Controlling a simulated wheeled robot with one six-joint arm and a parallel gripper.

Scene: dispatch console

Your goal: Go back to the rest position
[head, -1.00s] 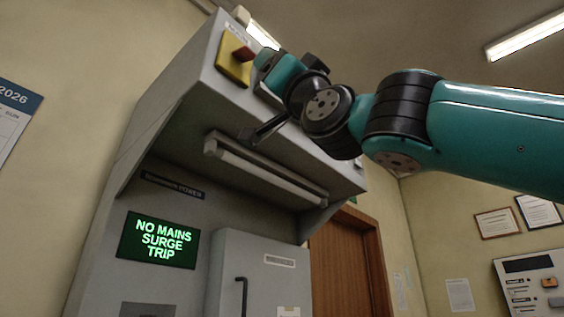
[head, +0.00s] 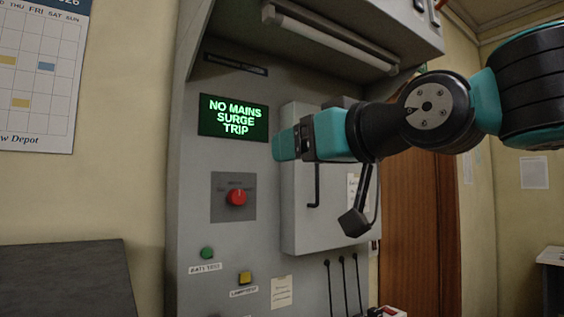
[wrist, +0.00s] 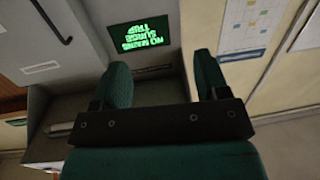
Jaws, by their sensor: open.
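My gripper (head: 279,147) is in front of the grey console cabinet (head: 187,180) in the head view, just right of and below the lit display. In the wrist view my gripper (wrist: 158,85) has its two green fingers apart with nothing between them. The display (head: 233,118) reads "NO MAINS SURGE TRIP" in green; it appears upside down in the wrist view (wrist: 139,35), beyond the fingers. My arm comes in from the right and hides part of the grey door.
A grey door with a handle (head: 315,185) projects at right. A lamp tube (head: 330,38) hangs under the hood. A dark surface (head: 62,280) lies lower left.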

